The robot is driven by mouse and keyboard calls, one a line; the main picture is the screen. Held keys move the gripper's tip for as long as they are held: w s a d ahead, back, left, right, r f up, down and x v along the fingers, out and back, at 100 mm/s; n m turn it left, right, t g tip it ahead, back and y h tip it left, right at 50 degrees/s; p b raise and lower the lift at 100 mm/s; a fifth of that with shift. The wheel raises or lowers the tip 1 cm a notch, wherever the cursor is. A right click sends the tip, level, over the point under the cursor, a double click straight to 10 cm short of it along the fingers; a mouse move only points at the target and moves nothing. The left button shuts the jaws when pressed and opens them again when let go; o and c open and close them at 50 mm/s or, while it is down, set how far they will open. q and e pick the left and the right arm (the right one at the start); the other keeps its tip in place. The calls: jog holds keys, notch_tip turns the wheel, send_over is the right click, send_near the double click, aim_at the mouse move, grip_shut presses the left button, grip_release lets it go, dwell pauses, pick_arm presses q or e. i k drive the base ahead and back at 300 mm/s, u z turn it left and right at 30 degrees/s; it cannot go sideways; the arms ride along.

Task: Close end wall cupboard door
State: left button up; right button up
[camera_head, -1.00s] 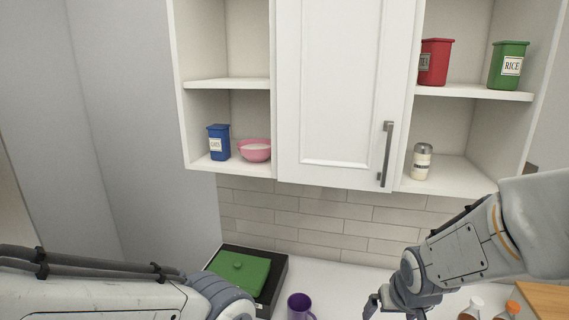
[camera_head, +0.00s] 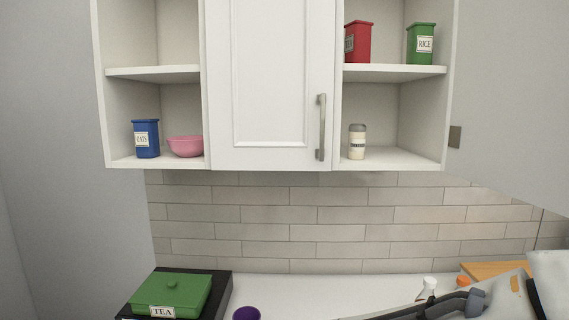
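A white cupboard door (camera_head: 270,80) with a recessed panel is in the middle of the wall unit, between two open shelf bays. It looks flush with the unit's front, so it appears shut. Its upright metal handle (camera_head: 321,128) is near the right edge. I cannot tell whether this is the end wall cupboard. Part of my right arm shows at the bottom right, below and away from the door.
The shelves hold a blue tin (camera_head: 146,138), a pink bowl (camera_head: 185,146), a white jar (camera_head: 357,142), a red tin (camera_head: 358,42) and a green tin (camera_head: 421,44). Below, a green-lidded box (camera_head: 172,293), a purple mug (camera_head: 246,314) and bottles stand on the counter.

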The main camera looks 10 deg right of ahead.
aim_at(509, 133)
jog(key=u, duration=2.55)
jog(key=k, duration=2.6)
jog(key=z, duration=2.05)
